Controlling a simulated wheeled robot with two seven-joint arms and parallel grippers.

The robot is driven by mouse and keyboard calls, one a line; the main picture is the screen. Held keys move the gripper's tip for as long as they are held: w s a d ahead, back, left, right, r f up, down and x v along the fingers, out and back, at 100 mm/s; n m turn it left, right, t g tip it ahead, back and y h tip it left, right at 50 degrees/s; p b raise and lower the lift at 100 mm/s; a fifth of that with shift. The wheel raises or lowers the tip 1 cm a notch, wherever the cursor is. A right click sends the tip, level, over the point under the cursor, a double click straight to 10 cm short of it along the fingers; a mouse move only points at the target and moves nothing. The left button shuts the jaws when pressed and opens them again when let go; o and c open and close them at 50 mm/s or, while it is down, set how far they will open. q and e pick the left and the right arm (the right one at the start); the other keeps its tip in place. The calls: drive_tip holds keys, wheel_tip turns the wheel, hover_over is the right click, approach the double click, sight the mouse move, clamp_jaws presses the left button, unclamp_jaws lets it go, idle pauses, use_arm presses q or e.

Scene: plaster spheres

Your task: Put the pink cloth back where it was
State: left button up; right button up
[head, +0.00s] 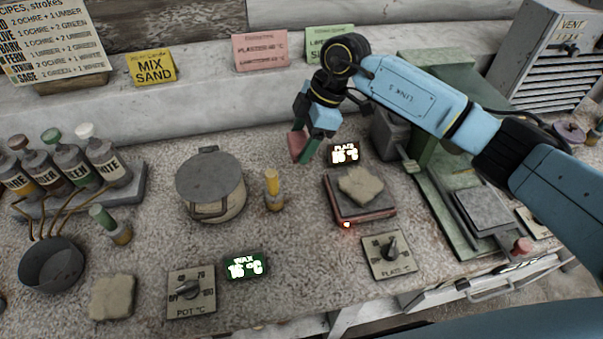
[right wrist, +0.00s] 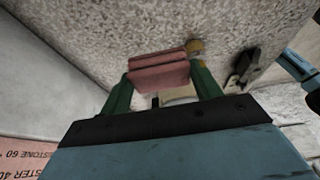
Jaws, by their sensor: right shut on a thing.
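My right gripper (head: 305,143) is shut on the pink cloth (head: 297,146), holding it above the counter between the lidded pot and the plate. In the right wrist view, the folded pink cloth (right wrist: 158,72) sits between the two green fingers of my right gripper (right wrist: 160,82). A beige cloth-like piece (head: 361,186) lies on the small plate (head: 350,217), which has a lit red lamp. A similar beige piece (head: 112,297) lies at the counter's front left. My left gripper is out of view.
A lidded pot (head: 212,185) and a yellow-topped bottle (head: 272,190) stand left of the plate. Two dial panels (head: 191,291) (head: 387,255) lie in front. A green press (head: 445,200) stands right. A bottle rack (head: 135,185) and a dark bowl (head: 50,265) are at left.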

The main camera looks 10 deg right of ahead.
wheel_tip(320, 180, down, 4)
drive_tip(key=shift+r, duration=0.1)
wheel_tip(320, 180, down, 4)
drive_tip(key=shift+r+b, duration=0.1)
drive_tip(key=shift+b, duration=0.35)
drive_tip(key=shift+f, duration=0.45)
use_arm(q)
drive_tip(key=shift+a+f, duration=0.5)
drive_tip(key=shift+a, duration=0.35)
use_arm(e)
drive_tip(key=shift+f, duration=0.1)
drive_tip(key=o, duration=0.9)
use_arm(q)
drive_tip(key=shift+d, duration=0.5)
